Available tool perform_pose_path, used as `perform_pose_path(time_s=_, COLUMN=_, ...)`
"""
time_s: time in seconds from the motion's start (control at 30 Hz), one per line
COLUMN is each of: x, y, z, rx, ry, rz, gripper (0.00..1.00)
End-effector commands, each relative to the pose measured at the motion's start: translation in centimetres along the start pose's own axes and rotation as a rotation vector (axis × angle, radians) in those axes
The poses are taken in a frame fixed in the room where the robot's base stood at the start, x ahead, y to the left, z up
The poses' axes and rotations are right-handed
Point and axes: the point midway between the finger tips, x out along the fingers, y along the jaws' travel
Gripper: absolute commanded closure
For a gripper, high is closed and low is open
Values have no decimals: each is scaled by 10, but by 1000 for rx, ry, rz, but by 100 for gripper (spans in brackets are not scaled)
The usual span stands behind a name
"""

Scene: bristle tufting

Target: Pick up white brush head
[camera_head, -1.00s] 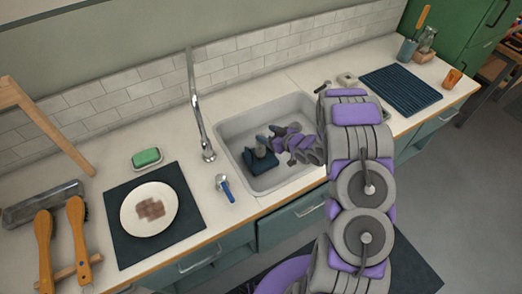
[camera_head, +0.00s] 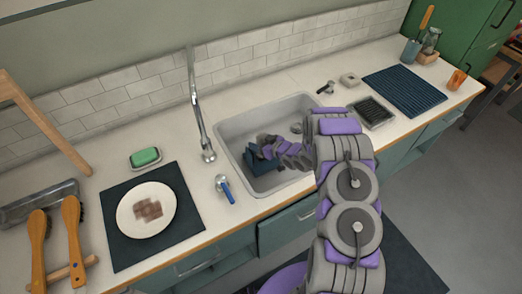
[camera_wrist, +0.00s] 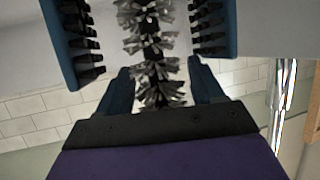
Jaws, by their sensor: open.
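In the wrist view my gripper (camera_wrist: 152,40) is open, with blue fingers and black ribbed pads on both sides. A brush-like strip of grey and whitish tufts (camera_wrist: 150,45) runs between the fingers towards the palm. It stands apart from both pads. Whether it is the white brush head I cannot tell. In the head view a small off-white block (camera_head: 349,79) sits on the counter right of the sink.
The sink (camera_head: 232,127) has raised walls, with a tall faucet (camera_head: 197,110) at its left. A grey tray with dark bristles (camera_head: 372,112) and a ribbed mat (camera_head: 405,91) lie right. A plate (camera_head: 130,222) and wooden-handled brushes (camera_head: 72,240) are left.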

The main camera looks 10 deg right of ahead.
Motion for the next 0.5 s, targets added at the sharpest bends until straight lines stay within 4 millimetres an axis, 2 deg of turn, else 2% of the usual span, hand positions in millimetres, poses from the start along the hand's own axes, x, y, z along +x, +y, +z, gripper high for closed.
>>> perform_pose_path(time_s=0.1, x=14, y=0, z=0, rx=-3, ry=1, rz=-1, gripper=33)
perform_pose_path(time_s=0.33, x=15, y=0, z=0, rx=-1, ry=1, rz=0, gripper=33)
perform_pose_path(time_s=0.5, x=15, y=0, z=0, rx=-1, ry=1, rz=0, gripper=49)
